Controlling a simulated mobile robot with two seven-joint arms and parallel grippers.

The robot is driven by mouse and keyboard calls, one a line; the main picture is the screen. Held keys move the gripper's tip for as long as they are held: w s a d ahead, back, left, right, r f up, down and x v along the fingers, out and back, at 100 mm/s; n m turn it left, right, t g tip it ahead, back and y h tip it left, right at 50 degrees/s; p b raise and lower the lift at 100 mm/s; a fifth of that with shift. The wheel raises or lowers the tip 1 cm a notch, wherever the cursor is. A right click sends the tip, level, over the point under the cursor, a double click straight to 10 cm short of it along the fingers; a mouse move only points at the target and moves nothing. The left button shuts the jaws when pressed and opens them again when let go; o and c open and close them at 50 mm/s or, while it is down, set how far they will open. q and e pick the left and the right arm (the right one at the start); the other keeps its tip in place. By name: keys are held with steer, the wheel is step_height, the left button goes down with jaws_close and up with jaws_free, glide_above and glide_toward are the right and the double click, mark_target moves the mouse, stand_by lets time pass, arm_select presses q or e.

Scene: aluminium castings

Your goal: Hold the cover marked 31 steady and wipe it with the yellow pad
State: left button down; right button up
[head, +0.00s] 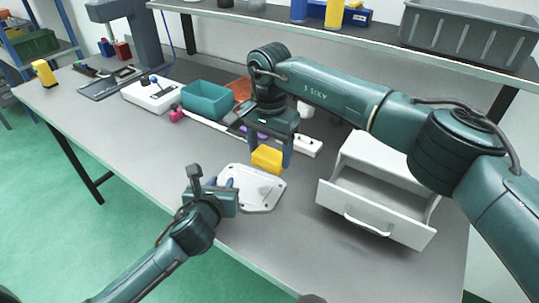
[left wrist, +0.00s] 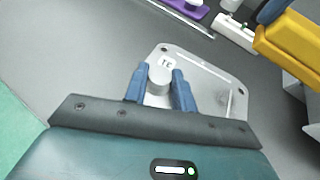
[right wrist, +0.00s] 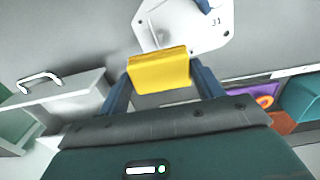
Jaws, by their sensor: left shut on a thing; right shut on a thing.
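The cover marked 31 (head: 262,190) is a white plate with rounded corners, lying flat near the front edge of the table. Its 31 shows in the right wrist view (right wrist: 216,22). My left gripper (left wrist: 160,88) is shut on the cover's round raised boss, one blue finger on each side. In the head view the left gripper (head: 226,184) is at the cover's left side. My right gripper (head: 270,152) is shut on the yellow pad (head: 267,159), also seen in the right wrist view (right wrist: 160,72). The pad is at the cover's far edge; I cannot tell if they touch.
A white drawer unit (head: 376,165) with its drawer pulled open stands to the right. A teal bin (head: 208,101), an orange bin (head: 240,90) and a white power strip (head: 306,147) lie behind. A shelf (head: 350,34) crosses above. The table left of the cover is clear.

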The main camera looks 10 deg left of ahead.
steer(key=shift+w, duration=0.15)
stand_by(0.5)
steer(key=shift+f, duration=3.9)
steer(key=shift+s+a, duration=0.15)
steer(key=shift+s, duration=0.1)
steer(key=shift+c, duration=0.4)
steer(key=shift+s+a+f, duration=0.1)
steer(key=shift+s+f, duration=0.05)
steer(key=shift+s, duration=0.25)
steer(key=shift+s+a+f, duration=0.1)
steer(key=shift+s+a, duration=0.1)
steer(key=shift+s, duration=0.45)
steer(key=shift+s+a, duration=0.2)
steer(key=shift+s, duration=0.45)
steer(key=w, duration=0.2)
steer(key=w+d, duration=0.1)
steer(key=w, duration=0.1)
steer(key=shift+d, duration=0.15)
steer(key=shift+r, duration=4.15)
